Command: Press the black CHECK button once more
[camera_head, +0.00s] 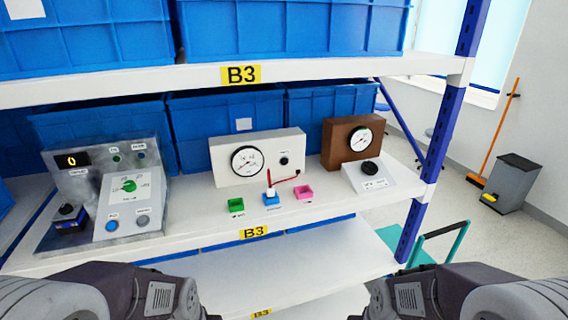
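A white box (258,174) with a round dial (247,161) stands on the middle shelf. A small black button (284,160) sits on its face, right of the dial; its label is too small to read, so I cannot confirm that it says CHECK. At the right, a large black knob (370,168) sits on a sloped white panel in front of a brown box (340,140) with another dial. Nothing touches the button or the knob. My two arms show at the bottom left and bottom right, below the shelf; neither gripper's fingers are visible.
A grey control panel (150,180) with a display reading 0 stands at left. A blue post (412,228) bounds the shelf at right.

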